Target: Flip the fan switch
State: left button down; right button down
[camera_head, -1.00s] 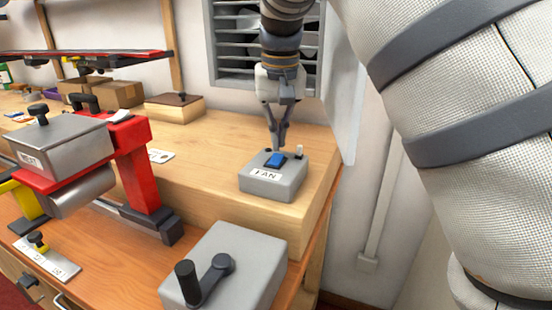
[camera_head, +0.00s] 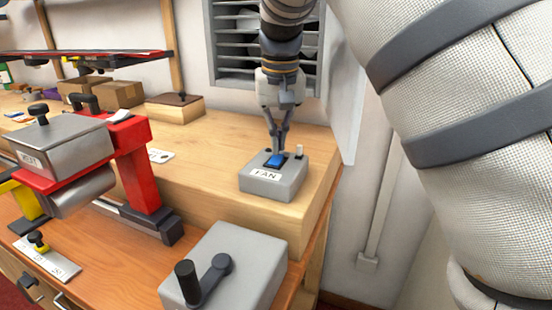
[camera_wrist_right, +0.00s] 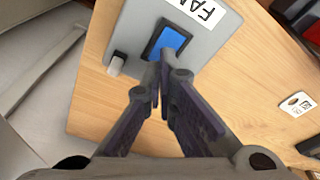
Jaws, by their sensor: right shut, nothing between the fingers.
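A grey box labelled FAN (camera_head: 270,187) sits on the raised wooden shelf of the bench, near its right end. On its top is a blue rocker switch (camera_head: 276,160), which also shows in the right wrist view (camera_wrist_right: 168,40). My right gripper (camera_head: 279,151) points down over the box with its fingers together and empty. In the right wrist view its fingertips (camera_wrist_right: 157,62) overlap the near edge of the blue switch; I cannot tell if they touch it. My left gripper is not in view.
A louvred vent (camera_head: 232,50) is on the wall behind. A grey box with a black crank (camera_head: 240,262) stands in front of the shelf. A red and grey press (camera_head: 140,165) stands at left. The shelf left of the FAN box is mostly clear.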

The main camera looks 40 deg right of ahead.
aim_at(278, 157)
jog(key=shift+f, duration=0.95)
dwell(0.3)
jog(key=shift+r, duration=3.55)
